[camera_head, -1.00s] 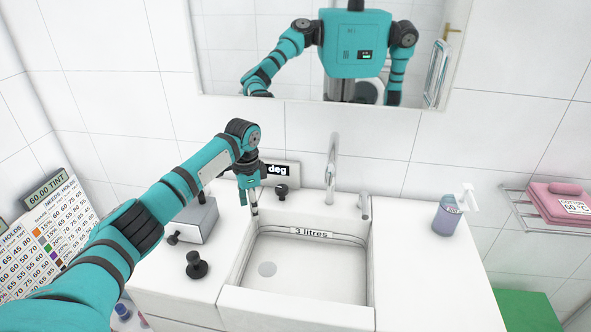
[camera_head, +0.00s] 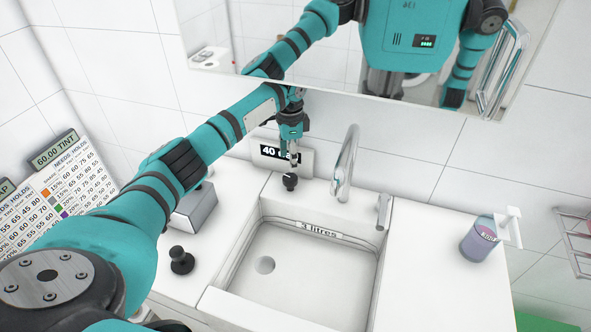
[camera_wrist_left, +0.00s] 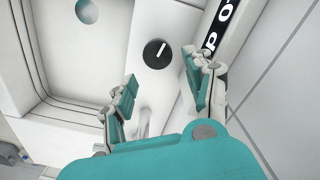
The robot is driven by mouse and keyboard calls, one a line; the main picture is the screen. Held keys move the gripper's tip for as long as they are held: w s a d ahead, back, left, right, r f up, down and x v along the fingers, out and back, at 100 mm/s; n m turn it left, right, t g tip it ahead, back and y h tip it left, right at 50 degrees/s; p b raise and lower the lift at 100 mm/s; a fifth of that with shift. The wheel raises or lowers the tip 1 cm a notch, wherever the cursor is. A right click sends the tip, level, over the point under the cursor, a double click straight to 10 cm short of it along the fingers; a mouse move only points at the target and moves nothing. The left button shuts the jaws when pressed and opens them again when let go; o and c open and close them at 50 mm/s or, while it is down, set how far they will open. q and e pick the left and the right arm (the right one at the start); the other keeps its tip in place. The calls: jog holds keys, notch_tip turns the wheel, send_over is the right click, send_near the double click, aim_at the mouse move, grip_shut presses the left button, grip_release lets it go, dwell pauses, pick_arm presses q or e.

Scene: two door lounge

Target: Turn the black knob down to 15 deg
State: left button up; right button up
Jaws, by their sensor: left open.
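The black knob (camera_head: 290,182) stands on the sink's back ledge, below a dark display (camera_head: 268,152) that shows "40" with the rest hidden by my gripper. In the left wrist view the knob (camera_wrist_left: 156,54) is round with a white pointer line. My left gripper (camera_head: 292,164) is directly above the knob in the head view. In the left wrist view its two teal-padded fingers (camera_wrist_left: 159,68) are spread wide, with the knob seen beyond the gap between their tips. I see no contact with the knob. My right gripper is not in view.
A white sink (camera_head: 222,272) marked "3 litres" lies in front of the knob, with a chrome tap (camera_head: 346,165) to its right. A grey box (camera_head: 195,211) and another black knob (camera_head: 181,260) are on the left counter. A purple soap bottle (camera_head: 479,238) stands right.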

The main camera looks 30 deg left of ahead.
aim_at(290, 177)
pick_arm(q)
jog(key=f, duration=0.3)
jog(key=f+p, duration=0.1)
jog(key=f, duration=0.2)
jog(key=shift+s+f, duration=0.2)
jog(key=shift+f, duration=0.25)
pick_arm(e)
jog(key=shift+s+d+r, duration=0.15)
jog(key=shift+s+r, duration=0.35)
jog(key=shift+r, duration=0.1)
pick_arm(q)
jog(key=c, duration=0.9)
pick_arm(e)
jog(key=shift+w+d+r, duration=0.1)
